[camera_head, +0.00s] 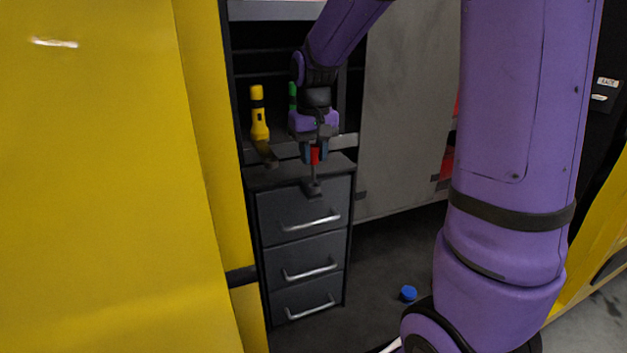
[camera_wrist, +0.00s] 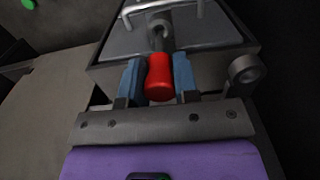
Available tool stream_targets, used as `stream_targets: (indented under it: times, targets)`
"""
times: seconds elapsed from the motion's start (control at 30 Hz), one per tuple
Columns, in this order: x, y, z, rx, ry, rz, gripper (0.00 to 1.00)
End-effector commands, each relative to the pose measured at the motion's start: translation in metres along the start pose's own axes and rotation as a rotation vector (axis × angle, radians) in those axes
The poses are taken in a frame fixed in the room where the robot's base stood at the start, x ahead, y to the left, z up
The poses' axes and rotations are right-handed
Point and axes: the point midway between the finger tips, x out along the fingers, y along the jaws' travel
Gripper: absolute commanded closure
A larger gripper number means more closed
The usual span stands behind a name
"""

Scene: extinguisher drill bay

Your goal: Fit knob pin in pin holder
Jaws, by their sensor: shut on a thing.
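My gripper (camera_head: 314,157) is shut on the red knob pin (camera_head: 315,156), above the front edge of the grey drawer cabinet. In the wrist view the red knob (camera_wrist: 159,78) sits between the two blue fingertips. A grey shaft shows below the knob in the head view. It points down toward a dark holder (camera_head: 312,188) on the cabinet's front. In the wrist view, the ring-shaped holder (camera_wrist: 158,34) lies just beyond the knob. The knob hides the pin's tip, so I cannot tell whether it is in the ring.
A second dark bracket (camera_head: 266,154) juts from the cabinet's left side, beside a yellow flashlight (camera_head: 258,114). The drawer cabinet (camera_head: 305,215) has metal handles. A tall yellow panel (camera_head: 100,180) stands at left. A blue object (camera_head: 408,293) lies on the floor.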

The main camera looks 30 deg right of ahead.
Motion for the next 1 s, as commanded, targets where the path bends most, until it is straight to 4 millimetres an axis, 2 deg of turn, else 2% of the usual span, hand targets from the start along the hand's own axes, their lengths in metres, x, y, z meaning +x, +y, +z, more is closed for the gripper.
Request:
stream_targets:
  times: [0.47,1.0]
  targets:
    - [-0.003,0.0,0.0,0.0,0.001,0.0,1.0]
    - [-0.03,0.0,0.0,0.0,0.002,0.0,1.0]
